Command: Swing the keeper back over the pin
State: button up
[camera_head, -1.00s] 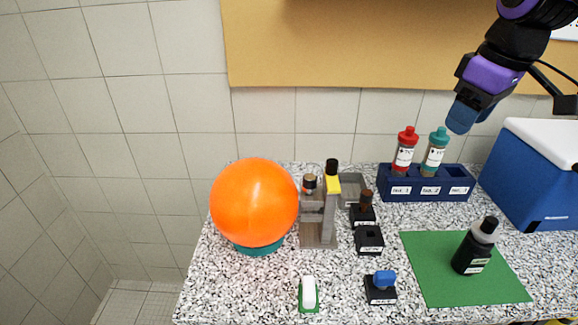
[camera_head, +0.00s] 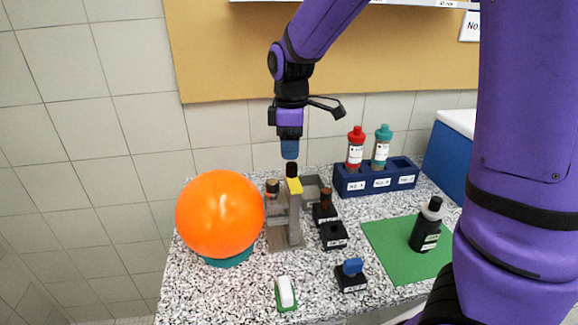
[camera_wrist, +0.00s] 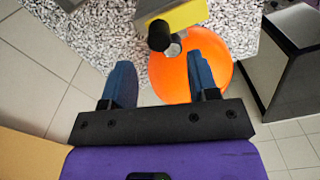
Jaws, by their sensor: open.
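The keeper seems to be the yellow piece (camera_head: 294,186) on top of the grey shaker stand (camera_head: 296,230), with a black knob (camera_head: 292,170) standing up from it. A shorter post with a dark cap (camera_head: 272,187) stands at the stand's left; I cannot tell which part is the pin. My gripper (camera_head: 289,155) points down just above the black knob. In the wrist view its blue fingers (camera_wrist: 161,72) are apart and empty. There the black knob (camera_wrist: 159,36) and the yellow piece (camera_wrist: 187,17) lie just beyond the fingertips.
A large orange ball (camera_head: 220,212) on a teal base stands close left of the stand. Small black holders (camera_head: 334,236) are to its right. A blue rack (camera_head: 376,181) with two bottles is behind right. A dark bottle (camera_head: 426,226) stands on a green mat (camera_head: 385,250).

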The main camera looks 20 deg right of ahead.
aim_at(292, 164)
notch_tip(292, 164, down, 6)
jog(key=shift+d+r, duration=0.1)
dwell(0.4)
jog(key=c, duration=0.9)
